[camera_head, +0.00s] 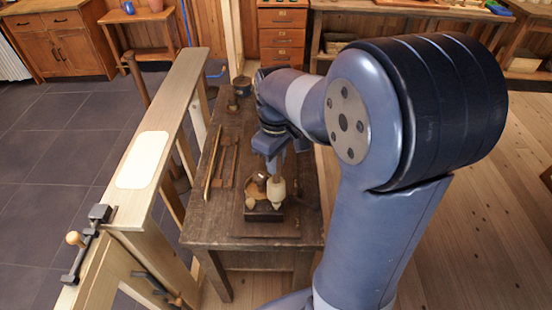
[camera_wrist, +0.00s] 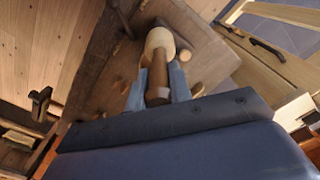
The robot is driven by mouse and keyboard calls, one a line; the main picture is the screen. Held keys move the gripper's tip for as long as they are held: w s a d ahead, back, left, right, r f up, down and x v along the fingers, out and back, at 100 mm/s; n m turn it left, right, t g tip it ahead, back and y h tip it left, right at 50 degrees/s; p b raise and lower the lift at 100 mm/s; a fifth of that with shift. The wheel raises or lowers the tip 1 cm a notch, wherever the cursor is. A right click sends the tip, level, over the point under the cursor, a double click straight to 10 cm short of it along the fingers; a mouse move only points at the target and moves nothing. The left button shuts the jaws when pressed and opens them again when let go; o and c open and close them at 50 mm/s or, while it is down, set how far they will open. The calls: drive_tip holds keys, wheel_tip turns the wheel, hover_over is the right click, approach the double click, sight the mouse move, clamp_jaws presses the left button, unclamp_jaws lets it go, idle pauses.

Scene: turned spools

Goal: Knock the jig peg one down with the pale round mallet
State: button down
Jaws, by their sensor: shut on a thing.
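My gripper (camera_head: 275,168) reaches down over the dark workbench, shut on the brown handle of the mallet (camera_wrist: 160,40). In the wrist view the two fingers (camera_wrist: 158,90) sit either side of the handle. The mallet's pale round head points down, away from the wrist, and shows in the head view just below the gripper. A dark jig block (camera_head: 263,215) lies under it near the bench's front. Pale peg ends (camera_wrist: 190,56) show around the mallet head in the wrist view. I cannot tell which is peg one, nor whether the head touches anything.
Long narrow tools (camera_head: 227,165) lie on the left of the workbench (camera_head: 225,222). Dark pots (camera_head: 240,88) stand at its far end. A pale wooden beam frame (camera_head: 165,115) stands close on the left. Wooden floor is open at right.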

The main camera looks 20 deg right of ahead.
idle(0.4)
drive_tip(key=shift+f+b, duration=1.25)
drive_tip(key=shift+f, duration=0.65)
drive_tip(key=shift+r, duration=0.1)
wheel_tip(320, 180, up, 3)
drive_tip(key=p, duration=0.3)
drive_tip(key=shift+r, duration=0.2)
drive_tip(key=shift+f, duration=0.1)
